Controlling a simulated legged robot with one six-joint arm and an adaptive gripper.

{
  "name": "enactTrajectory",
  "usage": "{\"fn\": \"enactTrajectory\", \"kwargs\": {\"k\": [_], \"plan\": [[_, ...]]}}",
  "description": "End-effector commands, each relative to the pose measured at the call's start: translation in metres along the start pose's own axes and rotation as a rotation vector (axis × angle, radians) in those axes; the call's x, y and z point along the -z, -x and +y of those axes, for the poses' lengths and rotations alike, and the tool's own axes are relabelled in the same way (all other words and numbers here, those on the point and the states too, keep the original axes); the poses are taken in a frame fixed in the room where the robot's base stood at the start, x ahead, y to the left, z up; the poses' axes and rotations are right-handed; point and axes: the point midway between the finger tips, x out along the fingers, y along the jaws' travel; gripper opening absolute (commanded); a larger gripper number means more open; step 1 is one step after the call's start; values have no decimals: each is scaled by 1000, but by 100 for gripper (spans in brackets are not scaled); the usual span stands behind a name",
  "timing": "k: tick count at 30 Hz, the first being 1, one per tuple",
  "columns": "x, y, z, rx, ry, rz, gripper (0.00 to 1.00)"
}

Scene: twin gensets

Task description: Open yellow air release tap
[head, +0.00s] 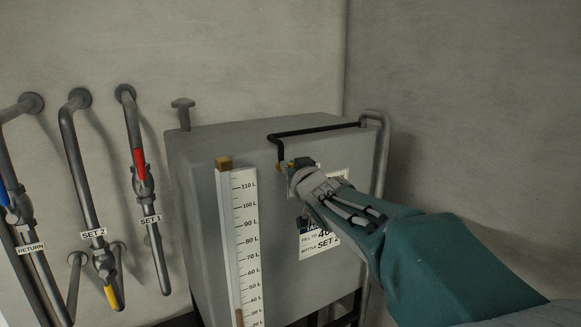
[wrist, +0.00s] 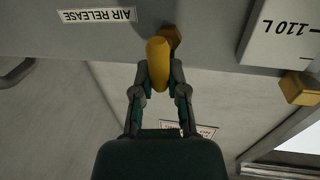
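The yellow air release tap handle (wrist: 157,62) is between the two fingers of my gripper (wrist: 158,75) in the wrist view. The fingers close in on both sides of it, and its rounded end sticks out between them. A brass-coloured fitting (wrist: 171,38) is just behind the handle. The "AIR RELEASE" label (wrist: 97,15) is beside it, upside down in this view. In the head view my gripper (head: 300,168) is at the upper front of the grey tank (head: 205,185), below a black pipe, and hides most of the tap.
A level gauge (head: 245,230) runs down the tank front, left of my gripper. A black pipe (head: 315,131) crosses the tank top. Pipes with a red handle (head: 139,163), a yellow handle (head: 112,297) and a blue handle (head: 3,195) are on the left wall.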

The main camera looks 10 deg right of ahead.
Motion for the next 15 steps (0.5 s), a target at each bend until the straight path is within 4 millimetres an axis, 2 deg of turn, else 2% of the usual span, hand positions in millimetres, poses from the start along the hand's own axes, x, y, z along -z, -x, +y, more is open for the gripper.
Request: {"fn": "enactTrajectory", "kwargs": {"k": [15], "plan": [[0, 0, 0, 1, -46, -8, 0]]}}
